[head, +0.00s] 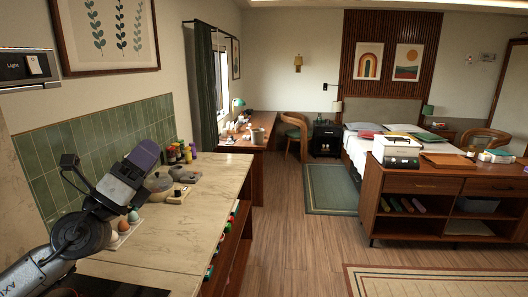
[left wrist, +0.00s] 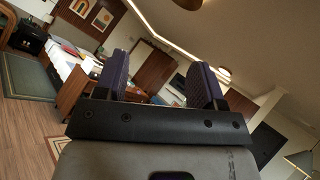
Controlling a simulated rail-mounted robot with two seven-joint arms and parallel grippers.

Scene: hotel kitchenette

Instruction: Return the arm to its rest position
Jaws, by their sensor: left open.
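My left arm comes in from the lower left in the head view. Its gripper (head: 146,154) is raised above the counter (head: 165,220), close to the green tiled wall, with a purple finger at the top. In the left wrist view, the two purple fingers of the left gripper (left wrist: 158,75) stand apart with nothing between them. That view is tilted and looks out across the room. My right gripper does not show in either view.
Eggs in a holder (head: 124,229), a lidded pot (head: 158,183) and jars (head: 178,153) stand on the counter near the left arm. A wooden cabinet (head: 432,185) stands to the right across the open floor (head: 295,235).

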